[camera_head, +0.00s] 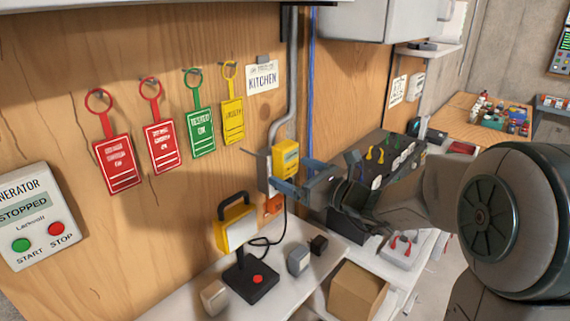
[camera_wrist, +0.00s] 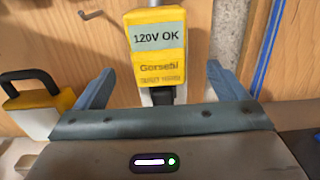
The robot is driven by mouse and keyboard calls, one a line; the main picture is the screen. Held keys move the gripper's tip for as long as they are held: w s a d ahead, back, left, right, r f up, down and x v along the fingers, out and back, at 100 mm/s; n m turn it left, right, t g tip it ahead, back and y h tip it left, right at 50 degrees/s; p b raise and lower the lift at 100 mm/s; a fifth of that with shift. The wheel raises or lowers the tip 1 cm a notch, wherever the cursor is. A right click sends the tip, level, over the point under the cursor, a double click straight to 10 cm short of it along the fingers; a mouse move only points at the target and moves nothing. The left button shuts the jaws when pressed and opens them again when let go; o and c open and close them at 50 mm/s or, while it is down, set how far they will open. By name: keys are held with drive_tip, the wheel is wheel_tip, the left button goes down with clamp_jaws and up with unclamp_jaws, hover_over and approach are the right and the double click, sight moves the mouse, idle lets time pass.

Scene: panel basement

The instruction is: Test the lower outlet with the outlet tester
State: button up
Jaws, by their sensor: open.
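The outlet tester (camera_head: 286,158) is a yellow block against the grey outlet box (camera_head: 264,176) on the wooden wall. In the wrist view the tester (camera_wrist: 158,66) is upright and its display reads "120V OK". My gripper (camera_head: 295,174) is open in front of it. In the wrist view my gripper (camera_wrist: 161,70) has one blue finger on each side of the tester, with gaps between. A dark plug-like part shows below the tester. The tester hides most of the box face, so I cannot tell which outlet it sits in.
A yellow work lamp (camera_head: 236,226), an orange plug-like piece (camera_head: 273,204) and a black cable are close below. Coloured tags (camera_head: 200,133) hang at left.

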sight(291, 171)
drive_tip(key=shift+x, duration=0.95)
drive_tip(key=shift+b, duration=0.6)
idle(0.5)
drive_tip(key=c, duration=1.7)
drive_tip(key=shift+v, duration=3)
drive_tip(key=shift+c, duration=0.2)
drive_tip(key=shift+s, duration=0.1)
